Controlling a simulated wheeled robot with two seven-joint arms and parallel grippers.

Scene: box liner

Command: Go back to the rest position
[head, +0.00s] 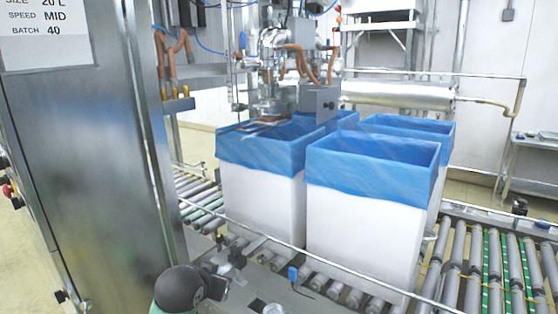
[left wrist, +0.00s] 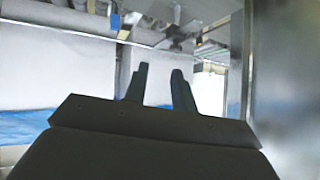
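My left gripper (left wrist: 160,70) shows in the left wrist view, its two dark fingers apart with nothing between them. That view looks upside down, with a white box (left wrist: 65,70) and its blue liner (left wrist: 20,127) behind the gripper. In the head view a dark rounded part of my arm (head: 180,288) shows at the bottom; no gripper is seen there. My right gripper is in neither view.
White boxes with blue liners, including the front right box (head: 355,230) and the left box (head: 262,205), stand on the roller conveyor (head: 490,270). A steel cabinet (head: 85,160) fills the left. A filling machine (head: 285,60) hangs over the left boxes.

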